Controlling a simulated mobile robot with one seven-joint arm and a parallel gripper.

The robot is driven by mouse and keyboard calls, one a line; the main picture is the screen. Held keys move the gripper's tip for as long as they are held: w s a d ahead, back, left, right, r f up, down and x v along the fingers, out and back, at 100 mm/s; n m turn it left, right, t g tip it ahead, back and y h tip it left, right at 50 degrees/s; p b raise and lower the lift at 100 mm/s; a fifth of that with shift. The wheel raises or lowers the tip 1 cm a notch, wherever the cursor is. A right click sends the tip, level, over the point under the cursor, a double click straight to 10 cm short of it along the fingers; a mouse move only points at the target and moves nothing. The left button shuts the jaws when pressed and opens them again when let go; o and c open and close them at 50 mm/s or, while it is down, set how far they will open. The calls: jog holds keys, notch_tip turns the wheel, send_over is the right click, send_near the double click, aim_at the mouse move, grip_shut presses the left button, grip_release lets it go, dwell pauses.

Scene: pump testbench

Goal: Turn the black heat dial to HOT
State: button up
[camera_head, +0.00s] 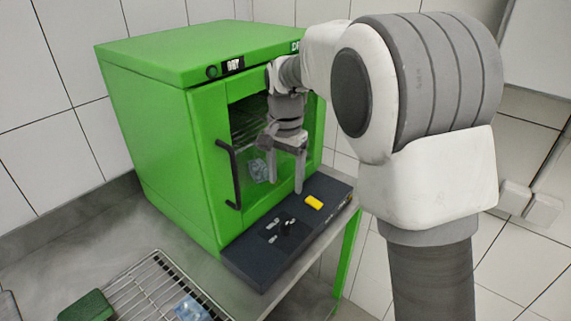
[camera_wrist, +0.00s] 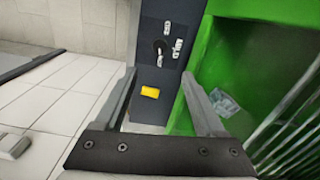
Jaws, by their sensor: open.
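The black heat dial (camera_head: 286,229) is on the dark control panel (camera_head: 258,268) at the foot of the green oven. My gripper (camera_head: 285,182) points down above the panel, open and empty. In the wrist view my gripper (camera_wrist: 158,75) has its fingers spread, with the dial beyond the fingertips. It is apart from the dial.
A yellow button (camera_head: 313,202) sits on the panel right of the dial. The green oven (camera_head: 155,125) rises behind, with a dark door handle (camera_head: 230,175) jutting out. A wire rack (camera_head: 150,276) and a green block (camera_head: 88,307) lie on the counter at front left.

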jog(key=shift+r, duration=1.55)
jog(key=s+d+r+n+t, duration=0.25)
jog(key=s+d+r, duration=0.55)
jog(key=s, duration=0.4)
jog(key=s+d+f+n+t, duration=0.1)
jog(key=s+d+n, duration=0.1)
jog(key=s, duration=0.4)
jog(key=s+d+f+n+t, duration=0.2)
jog(key=s+d, duration=0.3)
jog(key=s, duration=0.2)
jog(key=shift+s+f, duration=0.2)
jog(key=shift+f, duration=0.05)
